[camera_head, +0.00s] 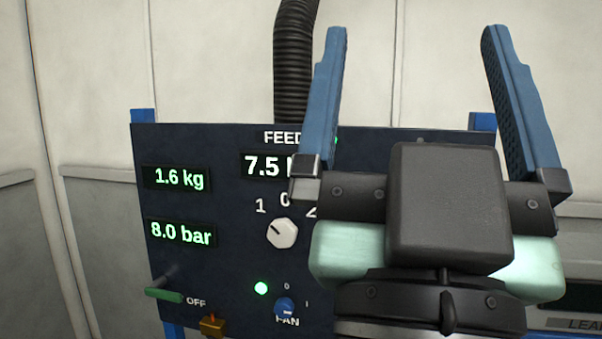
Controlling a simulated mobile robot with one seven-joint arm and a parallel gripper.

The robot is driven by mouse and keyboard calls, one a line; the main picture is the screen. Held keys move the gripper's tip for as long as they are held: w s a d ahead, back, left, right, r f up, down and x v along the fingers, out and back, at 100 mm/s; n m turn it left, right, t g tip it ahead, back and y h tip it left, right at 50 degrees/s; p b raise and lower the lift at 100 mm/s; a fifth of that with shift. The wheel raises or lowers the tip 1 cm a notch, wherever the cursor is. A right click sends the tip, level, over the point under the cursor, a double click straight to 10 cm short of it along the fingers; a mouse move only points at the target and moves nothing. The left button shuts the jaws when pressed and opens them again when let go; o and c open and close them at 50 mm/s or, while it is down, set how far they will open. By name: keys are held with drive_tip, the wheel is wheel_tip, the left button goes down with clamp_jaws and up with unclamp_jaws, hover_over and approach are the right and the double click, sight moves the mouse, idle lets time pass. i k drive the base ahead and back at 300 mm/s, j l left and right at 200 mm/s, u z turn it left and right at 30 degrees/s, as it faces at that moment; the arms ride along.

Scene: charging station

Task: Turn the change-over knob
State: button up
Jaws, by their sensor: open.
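The change-over knob looks to be the white knob (282,233) on the dark panel (222,285), under the marks 1, 0 and 2. Its dark pointer line aims up and left, toward the 1. My gripper (415,50) is in the right half of the view, with its two blue fingers spread wide and pointing up. Nothing is between the fingers. The gripper is to the right of the knob and apart from it in the picture. Its body hides the right part of the panel and part of the mark 2.
The panel has displays reading 1.6 kg (179,178) and 8.0 bar (181,233). A green-handled lever (164,294) sticks out at lower left near OFF. A blue FAN knob (284,306), a lit green lamp (261,288) and a brass-coloured part (213,325) sit low. A black hose (292,65) rises behind.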

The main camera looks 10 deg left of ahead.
sight(282, 232)
drive_tip(key=i+j, duration=0.3)
drive_tip(key=j, duration=0.15)
drive_tip(key=i+j, duration=0.3)
drive_tip(key=j, duration=0.2)
